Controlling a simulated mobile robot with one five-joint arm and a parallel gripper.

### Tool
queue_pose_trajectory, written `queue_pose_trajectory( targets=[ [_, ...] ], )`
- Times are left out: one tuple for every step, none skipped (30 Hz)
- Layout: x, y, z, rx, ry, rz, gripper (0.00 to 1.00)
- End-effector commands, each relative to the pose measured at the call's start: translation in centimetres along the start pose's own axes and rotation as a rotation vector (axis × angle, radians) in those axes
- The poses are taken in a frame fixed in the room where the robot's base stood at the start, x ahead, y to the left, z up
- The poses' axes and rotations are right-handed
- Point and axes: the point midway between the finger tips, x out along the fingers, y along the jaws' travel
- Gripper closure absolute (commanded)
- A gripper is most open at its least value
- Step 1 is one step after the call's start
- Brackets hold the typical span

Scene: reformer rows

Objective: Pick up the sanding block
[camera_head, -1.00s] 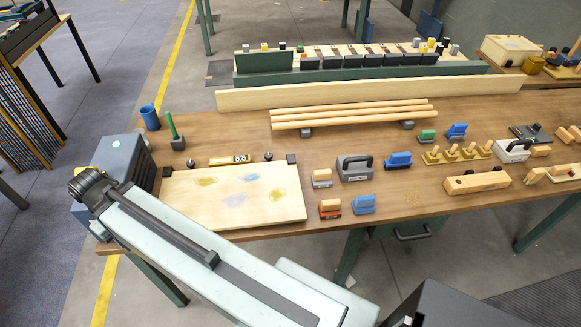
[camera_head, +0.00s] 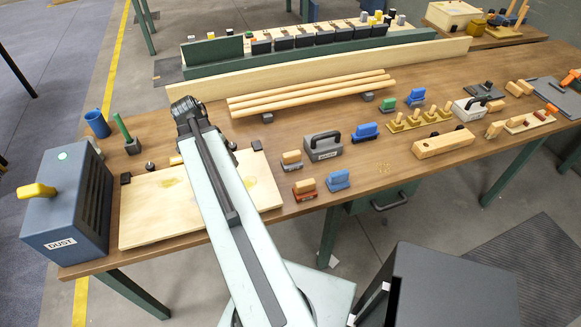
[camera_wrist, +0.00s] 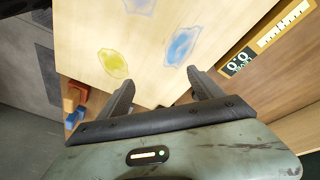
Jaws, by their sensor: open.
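Several small hand blocks stand on the bench in the head view. One has a wooden top on a grey base (camera_head: 291,161), one a wooden top on an orange-red base (camera_head: 305,190), and one is blue (camera_head: 338,180). Which is the sanding block I cannot tell. My gripper (camera_wrist: 165,88) is open and empty in the wrist view, its fingers over the pale stained panel (camera_wrist: 85,35). An orange-red block (camera_wrist: 78,95) and a blue block (camera_wrist: 72,119) show beyond the left finger. In the head view my arm covers part of the panel; its fingers are hidden.
A grey box marked DUST (camera_head: 60,215) stands at the bench's left end. A grey handled tool (camera_head: 322,148), another blue block (camera_head: 365,132) and a long wooden block (camera_head: 444,144) stand to the right. Wooden rods (camera_head: 312,92) lie behind. Bare bench lies between them.

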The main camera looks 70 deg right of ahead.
Motion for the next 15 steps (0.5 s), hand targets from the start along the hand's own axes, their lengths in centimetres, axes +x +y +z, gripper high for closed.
queue_pose_trajectory(
  targets=[
    [2.3, 3.2, -3.8, 0.173, 0.015, 0.033, 0.25],
    [3.1, 5.0, -5.6, 0.267, 0.026, 0.049, 0.25],
    [4.0, 7.3, -7.7, 0.379, 0.040, 0.070, 0.25],
    [4.5, 8.8, -8.9, 0.454, 0.050, 0.083, 0.25],
    [5.0, 10.2, -10.1, 0.519, 0.060, 0.094, 0.25],
    [5.6, 11.8, -11.2, 0.592, 0.071, 0.107, 0.25],
    [5.9, 12.8, -11.9, 0.636, 0.078, 0.115, 0.25],
    [6.1, 13.7, -12.4, 0.672, 0.084, 0.121, 0.25],
    [6.3, 14.4, -12.9, 0.707, 0.090, 0.127, 0.25],
    [6.4, 14.8, -13.2, 0.725, 0.093, 0.130, 0.25],
    [6.4, 15.1, -13.3, 0.738, 0.095, 0.132, 0.25],
    [6.4, 15.3, -13.4, 0.745, 0.096, 0.133, 0.25],
    [6.4, 15.3, -13.4, 0.747, 0.096, 0.133, 0.25],
    [6.5, 15.3, -13.4, 0.746, 0.096, 0.133, 0.25],
    [6.8, 15.2, -13.4, 0.745, 0.096, 0.133, 0.25]
  ],
)
